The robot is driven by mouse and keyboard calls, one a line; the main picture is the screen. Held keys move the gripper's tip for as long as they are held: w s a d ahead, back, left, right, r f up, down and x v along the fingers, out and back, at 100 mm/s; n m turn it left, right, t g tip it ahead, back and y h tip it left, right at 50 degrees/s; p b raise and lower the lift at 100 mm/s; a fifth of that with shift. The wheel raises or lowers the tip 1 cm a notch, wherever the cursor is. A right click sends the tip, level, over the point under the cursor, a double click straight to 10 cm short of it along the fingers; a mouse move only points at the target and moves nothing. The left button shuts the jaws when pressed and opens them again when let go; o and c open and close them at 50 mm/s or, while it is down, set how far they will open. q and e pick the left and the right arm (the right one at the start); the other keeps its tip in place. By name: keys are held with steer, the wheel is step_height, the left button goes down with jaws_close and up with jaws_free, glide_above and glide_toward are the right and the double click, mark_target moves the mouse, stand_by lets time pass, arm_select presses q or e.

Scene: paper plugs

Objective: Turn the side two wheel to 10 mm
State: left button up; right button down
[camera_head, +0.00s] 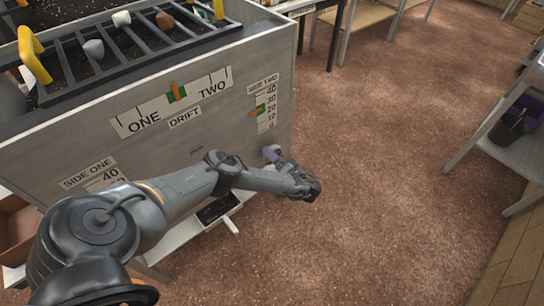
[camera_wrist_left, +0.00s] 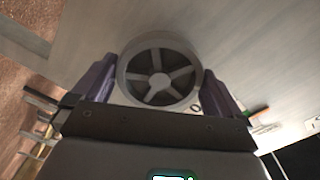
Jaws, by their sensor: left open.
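The grey five-spoked wheel (camera_wrist_left: 131,73) faces the left wrist camera on the pale panel. My left gripper (camera_wrist_left: 160,92) is open, with one purple finger on each side of the wheel. Whether the fingers touch its rim is unclear. In the head view my left gripper (camera_head: 271,154) is at the panel's right end, below the side two scale (camera_head: 266,118). The wheel is mostly hidden there. The scale runs from 0 at the bottom to 40 at the top. Its orange pointer (camera_head: 254,113) and green block (camera_head: 261,108) are near the 20 mark. My right gripper is out of view.
The panel also carries the drift scale (camera_head: 152,112) and side one scale (camera_head: 88,174). A dark rack (camera_head: 95,68) with small plugs is on top. A low shelf (camera_head: 190,232) lies below my arm. Open brown floor (camera_head: 390,190) is to the right.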

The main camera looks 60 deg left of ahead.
arm_select(q)
steer(key=shift+s+a, duration=0.1)
steer(key=shift+a, duration=0.55)
steer(key=shift+c, duration=0.2)
steer(key=c, duration=0.6)
